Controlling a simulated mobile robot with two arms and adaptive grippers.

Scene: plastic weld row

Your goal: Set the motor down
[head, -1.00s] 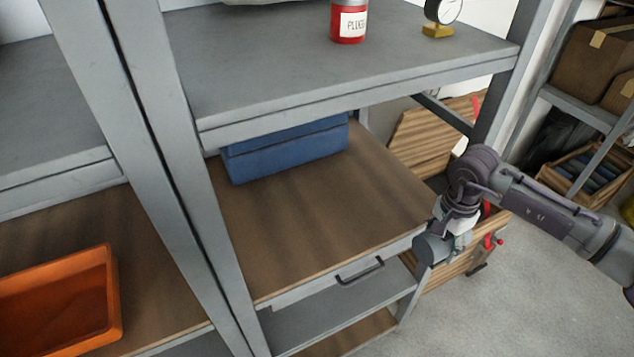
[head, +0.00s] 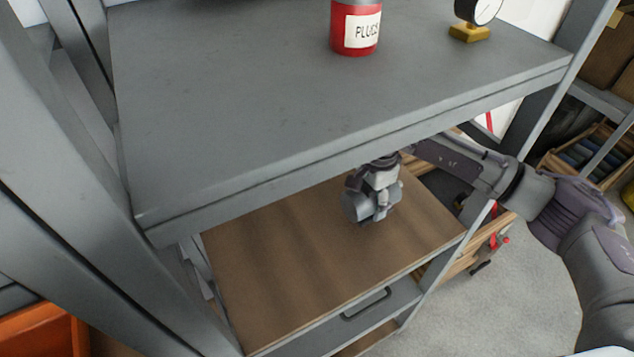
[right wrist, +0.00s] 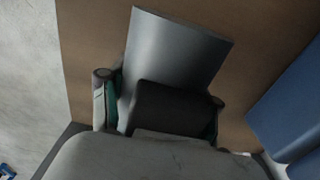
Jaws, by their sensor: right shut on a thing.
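The motor is a grey cylinder (head: 357,205) in the head view, held under the upper shelf and over the brown wooden shelf board (head: 290,260). In the right wrist view the motor (right wrist: 178,58) sits between the fingers, with the brown board behind it. My right gripper (head: 376,200) is shut on the motor; its fingers also show in the right wrist view (right wrist: 160,105). I cannot tell whether the motor touches the board. My left gripper is not in view.
The grey upper shelf (head: 240,110) overhangs the board and carries a red PLUGS can (head: 355,30) and a gauge on a yellow base (head: 470,30). A blue box (right wrist: 290,105) is beside the motor in the right wrist view. The board's front is bare, above a drawer handle (head: 366,304).

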